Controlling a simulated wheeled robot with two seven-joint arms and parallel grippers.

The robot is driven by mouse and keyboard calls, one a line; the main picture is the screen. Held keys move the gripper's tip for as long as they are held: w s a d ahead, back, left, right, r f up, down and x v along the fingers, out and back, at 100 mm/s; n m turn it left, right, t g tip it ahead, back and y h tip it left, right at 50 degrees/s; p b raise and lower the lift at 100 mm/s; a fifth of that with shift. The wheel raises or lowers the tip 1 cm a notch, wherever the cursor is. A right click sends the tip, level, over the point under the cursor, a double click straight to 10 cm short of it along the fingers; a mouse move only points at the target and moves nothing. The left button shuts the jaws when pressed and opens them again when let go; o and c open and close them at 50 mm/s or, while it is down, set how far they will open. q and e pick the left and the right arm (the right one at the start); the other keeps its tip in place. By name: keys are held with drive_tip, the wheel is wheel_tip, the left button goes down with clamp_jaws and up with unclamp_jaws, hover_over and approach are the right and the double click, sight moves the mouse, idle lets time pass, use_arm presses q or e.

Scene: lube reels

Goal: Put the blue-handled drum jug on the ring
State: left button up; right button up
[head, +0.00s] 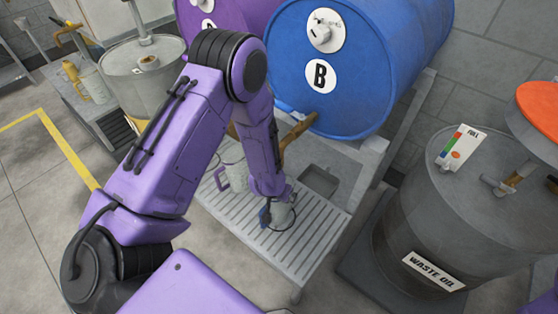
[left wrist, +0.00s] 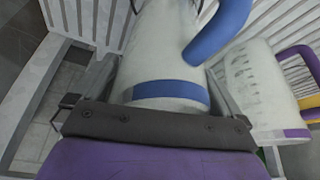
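The blue-handled drum jug (left wrist: 160,60) is grey-white with a blue band and fills the middle of the left wrist view. Its blue handle (left wrist: 218,30) points up and right there. My left gripper (left wrist: 165,85) has its fingers close against both sides of the jug. In the head view my left gripper (head: 278,198) reaches down to the slatted grate, and the jug (head: 281,214) shows below it, partly hidden by the arm. My right gripper is out of view.
A purple-handled jug (head: 237,176) stands on the grate (head: 300,250) just left of my gripper. Blue drum B (head: 345,95) and its tap (head: 297,130) overhang the back. A waste oil drum (head: 425,220) stands right.

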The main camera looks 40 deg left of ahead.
use_arm(q)
drive_tip(key=shift+r, duration=0.1)
drive_tip(key=s+d+r+b, duration=0.1)
drive_tip(key=s+d, duration=0.2)
drive_tip(key=s, duration=0.9)
drive_tip(key=s+a+f+n+y, duration=0.1)
drive_tip(key=s+a+f+n, duration=0.1)
drive_tip(key=s, duration=0.4)
drive_tip(key=s+a+f+n+g+y, duration=0.1)
drive_tip(key=s+a+f+n, duration=0.1)
drive_tip(key=s, duration=0.4)
wheel_tip(320, 180, down, 2)
drive_tip(key=shift+a+f+y, duration=0.15)
drive_tip(key=shift+a+y, duration=0.15)
drive_tip(key=shift+a, duration=0.15)
drive_tip(key=shift+w, duration=0.1)
drive_tip(key=shift+c, duration=0.3)
